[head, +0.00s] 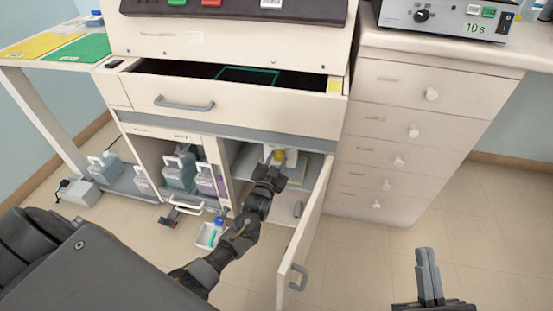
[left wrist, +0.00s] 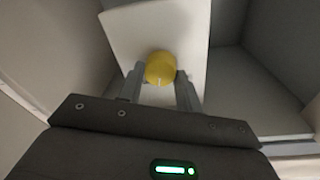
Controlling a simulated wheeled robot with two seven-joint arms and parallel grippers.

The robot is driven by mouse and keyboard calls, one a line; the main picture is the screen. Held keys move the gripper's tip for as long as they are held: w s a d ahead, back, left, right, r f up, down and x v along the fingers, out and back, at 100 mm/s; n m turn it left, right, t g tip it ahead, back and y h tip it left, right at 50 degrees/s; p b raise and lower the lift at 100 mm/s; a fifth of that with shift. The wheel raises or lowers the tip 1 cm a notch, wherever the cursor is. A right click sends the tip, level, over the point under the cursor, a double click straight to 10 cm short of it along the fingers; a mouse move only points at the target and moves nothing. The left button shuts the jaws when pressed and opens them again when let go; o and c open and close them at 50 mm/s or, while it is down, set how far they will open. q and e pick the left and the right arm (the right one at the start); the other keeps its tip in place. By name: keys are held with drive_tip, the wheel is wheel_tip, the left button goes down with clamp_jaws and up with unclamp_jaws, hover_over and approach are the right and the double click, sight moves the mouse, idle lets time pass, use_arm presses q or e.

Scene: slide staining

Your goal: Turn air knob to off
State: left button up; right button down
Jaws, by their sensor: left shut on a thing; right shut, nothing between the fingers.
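The air knob (left wrist: 160,68) is round and yellow with a small pale mark at its lower edge, on a white panel (left wrist: 188,22) inside the open lower cabinet. It also shows in the head view (head: 279,155). My left gripper (left wrist: 160,82) reaches into the cabinet, its two fingers shut on the knob from both sides; it also shows in the head view (head: 274,168). No on or off label is readable. My right gripper (head: 427,262) is at the lower right in the head view, shut and empty, over the floor, far from the knob.
The cabinet door (head: 307,225) stands open just right of my left arm. Bottles (head: 180,170) fill the compartment to the left. A small tray with a blue-capped bottle (head: 210,233) is beside my left arm. An open drawer (head: 235,105) hangs above. The right floor is free.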

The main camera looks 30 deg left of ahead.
use_arm(q)
drive_tip(key=n+p, duration=0.1)
drive_tip(key=n, duration=0.5)
drive_tip(key=shift+y, duration=0.4)
drive_tip(key=n, duration=0.3)
drive_tip(key=shift+n+p, duration=0.3)
drive_tip(key=shift+f+n+y, duration=0.1)
drive_tip(key=shift+n+y, duration=0.4)
drive_tip(key=shift+n, duration=0.9)
use_arm(e)
drive_tip(key=shift+w+d+f+g+h, duration=0.1)
drive_tip(key=shift+w+f+g+h, duration=0.1)
drive_tip(key=shift+f+g+h, duration=0.4)
drive_tip(key=shift+w+a+f+g+h, duration=0.2)
drive_tip(key=shift+f+g, duration=0.45)
drive_tip(key=shift+f, duration=0.45)
drive_tip(key=shift+w+d+f+g+h, duration=0.2)
drive_tip(key=shift+f+g+h, duration=0.4)
drive_tip(key=shift+f, duration=0.25)
use_arm(q)
drive_tip(key=o, duration=1)
drive_tip(key=shift+s, duration=0.1)
